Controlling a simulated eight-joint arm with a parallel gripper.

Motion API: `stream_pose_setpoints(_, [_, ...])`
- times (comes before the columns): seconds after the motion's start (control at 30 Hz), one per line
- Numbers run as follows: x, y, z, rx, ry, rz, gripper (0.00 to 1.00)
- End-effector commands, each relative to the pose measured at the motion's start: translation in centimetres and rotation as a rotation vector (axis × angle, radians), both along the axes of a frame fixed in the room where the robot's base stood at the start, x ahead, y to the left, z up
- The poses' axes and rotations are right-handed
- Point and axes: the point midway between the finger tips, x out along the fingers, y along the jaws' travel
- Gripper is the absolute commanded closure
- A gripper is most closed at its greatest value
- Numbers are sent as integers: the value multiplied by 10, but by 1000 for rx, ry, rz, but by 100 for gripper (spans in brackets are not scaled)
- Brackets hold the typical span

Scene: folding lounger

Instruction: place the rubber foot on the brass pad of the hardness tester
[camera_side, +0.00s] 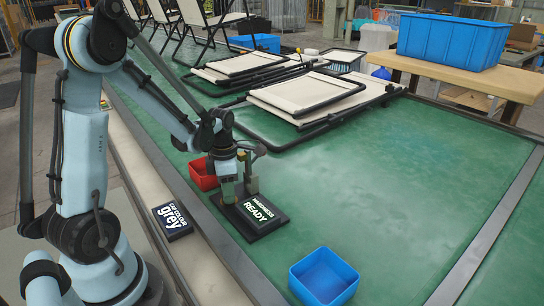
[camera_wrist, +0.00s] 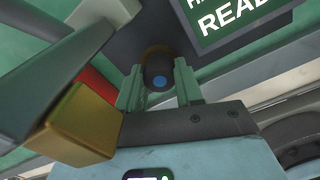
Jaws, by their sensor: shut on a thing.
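My gripper (camera_wrist: 158,84) is shut on the rubber foot (camera_wrist: 157,66), a dark round piece with a blue dot on its near end. In the side view my gripper (camera_side: 229,200) is low over the hardness tester's dark base (camera_side: 262,213), whose screen reads "HARDNESS READY". The screen also shows in the wrist view (camera_wrist: 240,14). The tester's upright (camera_side: 251,172) stands just right of my gripper. A brownish rim shows behind the foot; I cannot tell whether it is the brass pad. Contact between foot and pad is hidden.
A red bin (camera_side: 202,175) stands close behind the tester. A blue bin (camera_side: 324,277) stands at the front. A sign (camera_side: 172,217) reads "CAP COLOUR grey". Folded loungers (camera_side: 305,92) lie farther back. The green bench at right is clear.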

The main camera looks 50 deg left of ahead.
Motion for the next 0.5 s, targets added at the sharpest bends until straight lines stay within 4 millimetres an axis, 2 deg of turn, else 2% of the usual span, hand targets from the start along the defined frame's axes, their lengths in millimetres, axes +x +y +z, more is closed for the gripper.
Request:
stream_pose_setpoints(0.37, [0, 0, -4, 0, 0, 0, 93])
stream_pose_setpoints(0.4, [0, 0, -4, 0, 0, 0, 60])
stream_pose_setpoints(0.5, [0, 0, -3, 0, 0, 0, 44])
